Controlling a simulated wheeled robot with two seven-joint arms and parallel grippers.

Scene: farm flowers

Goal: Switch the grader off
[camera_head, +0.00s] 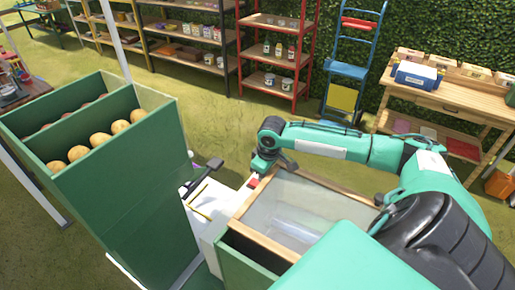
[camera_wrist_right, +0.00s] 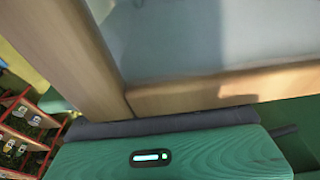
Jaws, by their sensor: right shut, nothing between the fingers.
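The grader appears to be the machine in the middle of the head view, with a tall green bin (camera_head: 130,190) at left and a white body (camera_head: 212,202) beside it. Potatoes (camera_head: 100,140) lie in the bin's compartments. A small red part (camera_head: 253,183) sits on the white body's upper edge; whether it is the switch I cannot tell. My right gripper (camera_head: 262,166) is shut and empty, just above and beside that red part. Its fingertips are hard to make out. My left gripper is out of view.
A wood-framed clear panel (camera_head: 270,242) lies under my right forearm; its frame (camera_wrist_right: 65,55) is close in the right wrist view. Behind stand shelves (camera_head: 240,72), a blue hand truck (camera_head: 349,70) and a wooden bench (camera_head: 462,98). Grass behind the machine is open.

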